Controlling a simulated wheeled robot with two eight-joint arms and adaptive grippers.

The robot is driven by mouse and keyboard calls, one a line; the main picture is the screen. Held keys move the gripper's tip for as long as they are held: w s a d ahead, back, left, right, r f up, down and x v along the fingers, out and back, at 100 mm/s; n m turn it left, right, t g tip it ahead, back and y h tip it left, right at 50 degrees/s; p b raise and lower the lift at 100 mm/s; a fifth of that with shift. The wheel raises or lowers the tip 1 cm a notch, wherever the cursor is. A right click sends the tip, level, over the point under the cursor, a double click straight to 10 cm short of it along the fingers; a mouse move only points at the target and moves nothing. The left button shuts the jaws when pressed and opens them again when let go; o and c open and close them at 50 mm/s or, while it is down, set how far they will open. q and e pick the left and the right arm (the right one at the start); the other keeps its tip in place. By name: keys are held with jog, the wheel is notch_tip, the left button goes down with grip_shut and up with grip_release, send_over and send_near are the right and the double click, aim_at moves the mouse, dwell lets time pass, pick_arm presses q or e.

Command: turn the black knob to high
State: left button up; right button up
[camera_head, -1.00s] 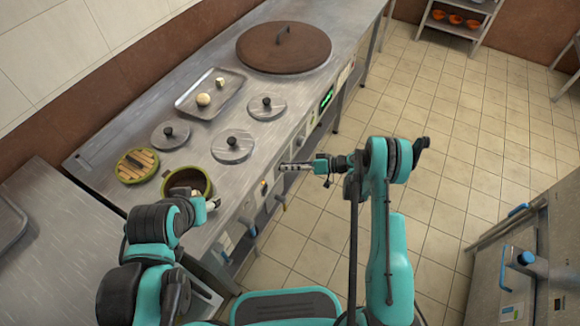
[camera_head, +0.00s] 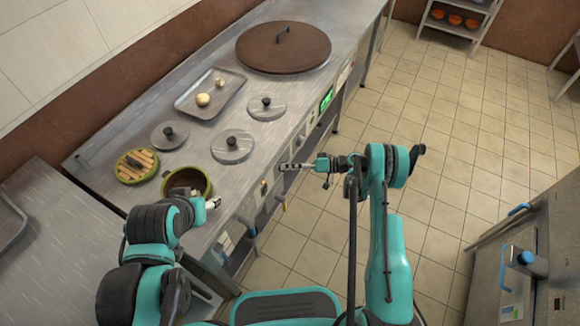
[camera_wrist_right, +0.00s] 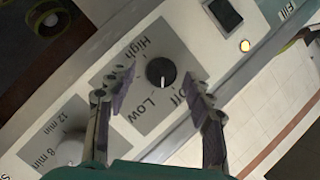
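The black knob (camera_wrist_right: 160,71) sits on a grey plate marked High, Low and Off on the stove's front panel. Its white mark points down in the right wrist view, between Low and Off. My right gripper (camera_wrist_right: 159,78) is open, with one finger on each side of the knob and gaps visible between the fingers and it. In the head view the right gripper (camera_head: 284,166) is at the counter's front panel, and the knob is too small to make out there. My left gripper (camera_head: 212,203) is beside the green pot (camera_head: 187,183); its finger opening is unclear.
A pale timer knob (camera_wrist_right: 70,151) is at lower left. Pot lids (camera_head: 232,147) and a tray (camera_head: 211,94) are on the counter.

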jog(key=v, duration=1.2)
jog(key=shift+r, duration=0.2)
